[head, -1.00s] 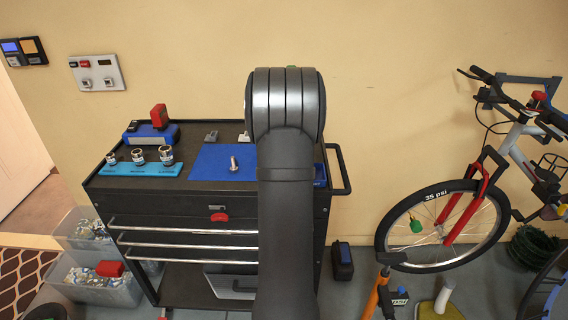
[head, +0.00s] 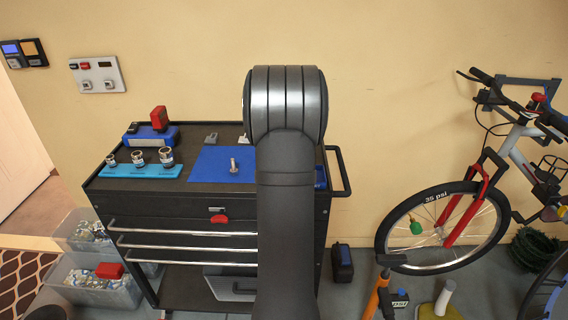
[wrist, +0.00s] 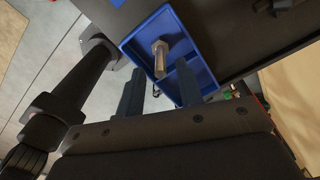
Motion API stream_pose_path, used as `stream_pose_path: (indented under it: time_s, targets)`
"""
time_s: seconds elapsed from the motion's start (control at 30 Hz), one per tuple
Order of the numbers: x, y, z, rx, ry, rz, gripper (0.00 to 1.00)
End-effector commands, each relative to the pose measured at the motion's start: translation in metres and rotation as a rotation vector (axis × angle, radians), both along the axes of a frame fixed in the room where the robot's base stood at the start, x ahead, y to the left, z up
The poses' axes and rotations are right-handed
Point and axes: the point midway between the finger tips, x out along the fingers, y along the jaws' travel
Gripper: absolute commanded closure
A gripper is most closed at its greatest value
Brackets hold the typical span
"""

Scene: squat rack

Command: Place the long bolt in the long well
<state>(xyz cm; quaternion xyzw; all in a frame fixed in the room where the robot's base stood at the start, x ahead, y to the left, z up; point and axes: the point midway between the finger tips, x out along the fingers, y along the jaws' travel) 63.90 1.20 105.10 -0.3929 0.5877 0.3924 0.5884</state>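A blue tray (wrist: 139,49) with raised walls and a divider shows in the wrist view; a sliver of it (head: 320,176) shows right of my arm in the head view. A silver hex-headed bolt (wrist: 158,60) appears over or in one of its wells; I cannot tell how deep it sits. My gripper (wrist: 160,70) has its two fingers spread on either side of this bolt, with gaps visible. In the head view my arm hides the gripper. Another silver bolt (head: 233,166) stands on the blue mat (head: 208,164). Which bolt is longer is unclear.
The black tool cart (head: 190,205) carries a light-blue rail (head: 147,171) with three sockets, a blue and red item (head: 152,135) and small grey pieces (head: 211,138). A side handle (head: 344,170) stands at its right. A bicycle (head: 450,220) is farther right.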

Motion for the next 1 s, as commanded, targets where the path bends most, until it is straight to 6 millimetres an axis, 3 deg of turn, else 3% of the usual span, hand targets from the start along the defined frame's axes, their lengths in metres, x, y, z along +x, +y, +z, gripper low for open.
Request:
stream_pose_path:
  time_s: [0.2,0.4,0.8,1.0]
  targets:
    - [0.0,0.0,0.045,0.0,-0.002,0.0,0.67]
    - [0.0,0.0,0.066,0.0,0.0,0.0,0.67]
    - [0.0,0.0,0.07,-0.001,0.001,0.0,0.67]
    - [-0.001,0.0,0.055,0.0,0.004,0.0,0.67]
